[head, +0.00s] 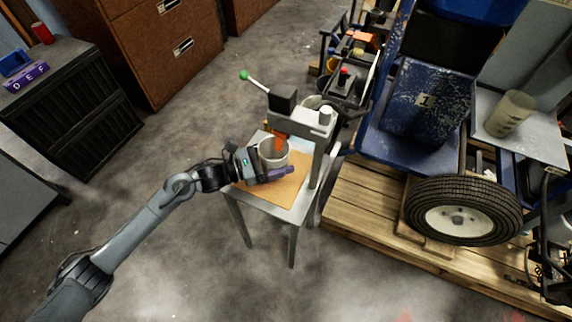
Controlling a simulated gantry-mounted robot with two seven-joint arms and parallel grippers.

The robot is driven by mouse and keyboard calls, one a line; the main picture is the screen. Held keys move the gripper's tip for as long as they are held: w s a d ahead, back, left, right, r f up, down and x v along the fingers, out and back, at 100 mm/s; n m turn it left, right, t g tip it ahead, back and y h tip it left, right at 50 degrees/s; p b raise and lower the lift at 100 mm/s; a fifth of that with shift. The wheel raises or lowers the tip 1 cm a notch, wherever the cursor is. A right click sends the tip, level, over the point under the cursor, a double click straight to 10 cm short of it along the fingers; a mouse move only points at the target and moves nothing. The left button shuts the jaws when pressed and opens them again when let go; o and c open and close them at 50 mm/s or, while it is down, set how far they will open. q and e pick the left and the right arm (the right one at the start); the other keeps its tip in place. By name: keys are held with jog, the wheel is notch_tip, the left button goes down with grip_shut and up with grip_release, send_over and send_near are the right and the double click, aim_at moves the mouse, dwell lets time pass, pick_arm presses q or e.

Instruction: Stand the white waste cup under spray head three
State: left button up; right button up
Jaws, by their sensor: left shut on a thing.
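The white waste cup (270,147) is upright, over the wood-topped small table (276,201). My left gripper (275,165) comes in from the left and is shut on the cup, with a purple-grey finger across its near side. An orange part (280,143) hangs from the grey stand (317,124) at the cup's mouth. I cannot read a number on it, so I cannot tell whether it is spray head three. The cup's base is partly hidden by the gripper, so I cannot tell if it touches the board. My right gripper is not in view.
A lever with a green knob (244,75) sticks out from the stand. A blue machine with a tyre (462,210) sits on a wooden pallet (352,215) at right. A beige cup (510,114) stands on a grey shelf (545,137). The floor at front left is clear.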

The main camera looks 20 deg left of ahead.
pick_arm(q)
jog(key=shift+x, duration=1)
notch_tip(320, 180, down, 3)
jog(key=shift+w+d+f+b, duration=0.1)
jog(key=shift+w+d+b, duration=0.05)
jog(key=shift+b, duration=1.05)
jog(key=shift+f, duration=0.15)
jog(key=o, duration=0.6)
jog(key=shift+f, duration=0.1)
jog(key=shift+o, duration=1.1)
